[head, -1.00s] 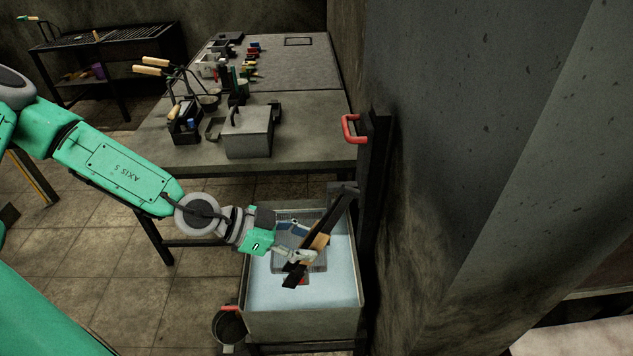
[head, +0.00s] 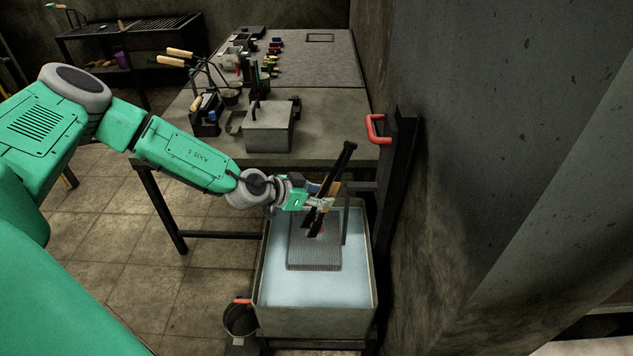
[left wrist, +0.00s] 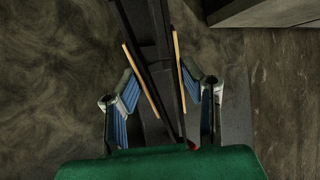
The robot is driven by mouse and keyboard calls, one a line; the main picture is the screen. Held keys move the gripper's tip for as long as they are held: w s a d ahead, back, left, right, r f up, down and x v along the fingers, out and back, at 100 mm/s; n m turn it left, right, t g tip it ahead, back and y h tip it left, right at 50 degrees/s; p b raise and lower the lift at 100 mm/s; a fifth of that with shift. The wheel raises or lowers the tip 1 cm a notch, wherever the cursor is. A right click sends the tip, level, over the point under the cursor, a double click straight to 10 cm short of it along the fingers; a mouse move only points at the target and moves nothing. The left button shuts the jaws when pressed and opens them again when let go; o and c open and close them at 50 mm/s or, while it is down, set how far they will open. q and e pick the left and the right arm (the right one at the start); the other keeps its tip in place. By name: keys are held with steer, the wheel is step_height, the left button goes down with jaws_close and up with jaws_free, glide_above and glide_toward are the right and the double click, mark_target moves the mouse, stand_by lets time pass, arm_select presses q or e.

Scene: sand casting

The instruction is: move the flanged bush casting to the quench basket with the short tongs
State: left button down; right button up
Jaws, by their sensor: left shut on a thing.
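My left gripper (head: 322,203) is shut on the short tongs (head: 337,172), dark bars with wooden grip pieces, above the far part of the quench tank (head: 315,322). The tongs are tilted, one end up to the right and the other down over the mesh quench basket (head: 315,255), which sits in the pale blue water. A small reddish spot shows by their lower end, too small to identify. In the left wrist view the tongs (left wrist: 148,55) run between the blue-padded fingers. I cannot make out the flanged bush casting. My right gripper is not in view.
A dark post with a red handle (head: 376,129) and a wall stand close to the right of the tank. The workbench (head: 330,144) behind carries a grey lidded box (head: 268,133) and several tools. A bucket (head: 238,320) stands at the tank's front left.

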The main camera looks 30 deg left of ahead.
arm_select(q)
steer(key=shift+w+a+f+n+t+y, duration=0.5)
steer(key=shift+w+a+f+n+y, duration=0.6)
steer(key=shift+w+a, duration=1.45)
step_height(320, 180, down, 9)
steer(key=b, duration=0.8)
steer(key=shift+w+a+n, duration=0.15)
steer(key=shift+w+n, duration=0.05)
steer(key=shift+n, duration=0.1)
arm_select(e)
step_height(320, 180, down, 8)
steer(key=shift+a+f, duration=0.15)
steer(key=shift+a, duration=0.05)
arm_select(q)
steer(key=shift+r, duration=0.1)
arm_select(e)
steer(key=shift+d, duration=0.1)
arm_select(q)
steer(key=c, duration=1.5)
jaws_free()
steer(key=shift+d, duration=0.2)
steer(key=shift+o, duration=0.2)
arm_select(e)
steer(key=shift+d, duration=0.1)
arm_select(q)
steer(key=shift+a, duration=0.15)
